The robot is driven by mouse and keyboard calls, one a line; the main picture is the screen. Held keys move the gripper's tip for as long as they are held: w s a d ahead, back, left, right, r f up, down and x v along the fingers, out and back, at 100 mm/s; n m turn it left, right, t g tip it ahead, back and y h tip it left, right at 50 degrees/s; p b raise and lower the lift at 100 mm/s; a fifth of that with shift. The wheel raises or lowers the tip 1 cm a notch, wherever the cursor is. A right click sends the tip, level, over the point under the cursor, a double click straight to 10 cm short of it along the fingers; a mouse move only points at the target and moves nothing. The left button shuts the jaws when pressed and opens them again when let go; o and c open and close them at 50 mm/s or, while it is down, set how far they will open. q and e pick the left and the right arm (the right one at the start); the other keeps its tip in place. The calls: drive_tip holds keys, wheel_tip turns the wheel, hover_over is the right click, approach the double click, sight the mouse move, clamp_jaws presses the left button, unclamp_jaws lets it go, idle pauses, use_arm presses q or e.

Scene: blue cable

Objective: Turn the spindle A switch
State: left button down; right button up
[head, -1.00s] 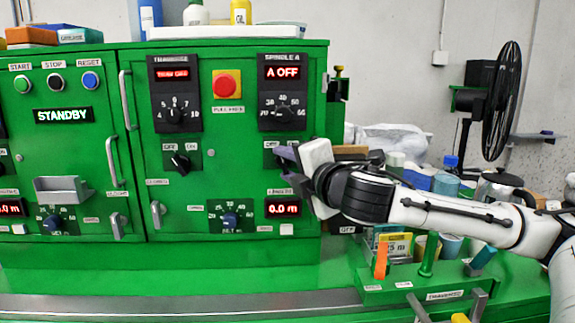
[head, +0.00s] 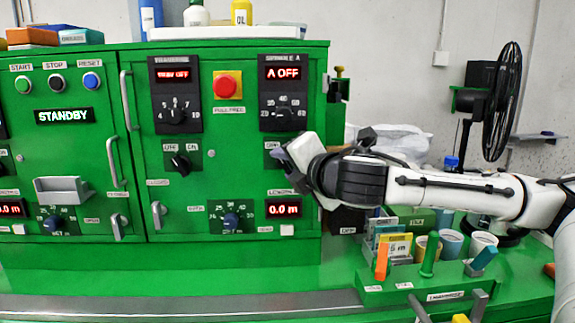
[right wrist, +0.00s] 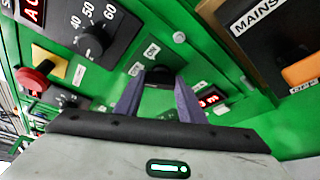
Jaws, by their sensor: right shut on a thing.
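The SPINDLE A panel (head: 283,92) has a red display reading A OFF above a black dial. Below it is the switch plate (head: 271,160), mostly hidden by my right gripper (head: 284,158). In the right wrist view, the purple fingers of my right gripper (right wrist: 160,80) are on either side of the black switch knob (right wrist: 158,74), closed on it. My left gripper is not in view.
A similar OFF/ON switch (head: 180,163) and a red stop button (head: 227,86) are to the left. A LENGTH display (head: 283,208) reading 0.0 m is just below my gripper. Cups and a tool rack (head: 428,283) stand on the bench below my right arm.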

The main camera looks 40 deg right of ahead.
drive_tip(key=o, duration=1)
drive_tip(key=shift+o, duration=0.2)
drive_tip(key=shift+s, duration=0.1)
drive_tip(key=b+v, duration=0.6)
drive_tip(key=v, duration=0.4)
drive_tip(key=shift+r, duration=0.1)
